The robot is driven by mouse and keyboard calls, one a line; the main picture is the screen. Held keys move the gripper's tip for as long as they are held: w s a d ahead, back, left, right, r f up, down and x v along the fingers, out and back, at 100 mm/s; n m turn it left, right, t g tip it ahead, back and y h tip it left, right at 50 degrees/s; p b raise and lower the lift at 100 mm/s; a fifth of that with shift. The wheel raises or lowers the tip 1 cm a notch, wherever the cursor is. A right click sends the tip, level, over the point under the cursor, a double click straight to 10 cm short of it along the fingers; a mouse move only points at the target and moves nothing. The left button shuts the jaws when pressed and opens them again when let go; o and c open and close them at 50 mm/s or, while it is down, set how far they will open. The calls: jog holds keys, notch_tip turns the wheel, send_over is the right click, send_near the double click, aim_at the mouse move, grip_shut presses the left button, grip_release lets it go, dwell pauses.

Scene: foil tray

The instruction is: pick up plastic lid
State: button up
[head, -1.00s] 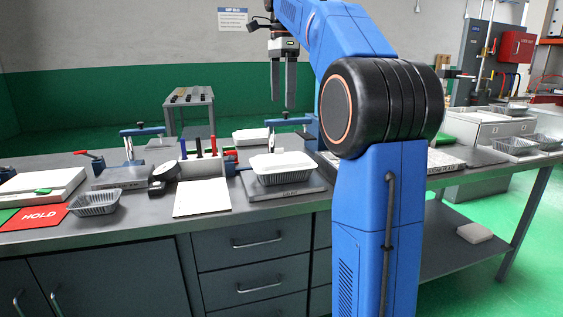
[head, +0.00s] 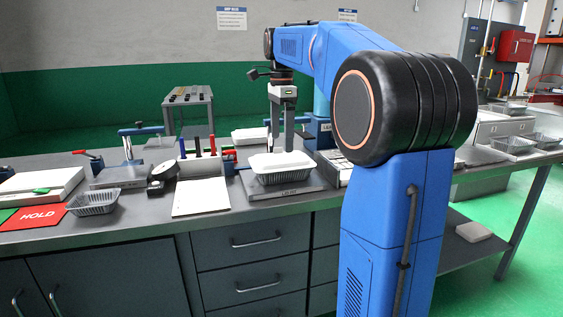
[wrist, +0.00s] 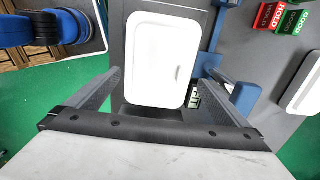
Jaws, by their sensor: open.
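The white plastic lid (head: 279,160) sits on top of a foil tray (head: 283,178) on a grey plate at the bench. In the wrist view the lid (wrist: 160,58) appears as a pale rounded rectangle with a small mark near its right side. My gripper (head: 281,147) is open, pointing down, with its fingers just above or beside the lid. In the wrist view my gripper (wrist: 165,74) has its two fingers spread on either side of the lid, with a gap on each side. Whether the fingertips are below the lid's rim cannot be told.
Marker pens (head: 197,147) and a white sheet (head: 200,197) lie left of the tray. An empty foil tray (head: 93,203) sits by a red HOLD card (head: 38,217). Another white object (head: 250,135) lies behind.

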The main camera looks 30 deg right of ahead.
aim_at(282, 157)
jog(key=shift+f, duration=2.55)
jog(key=c, duration=1.1)
jog(key=shift+r, duration=0.15)
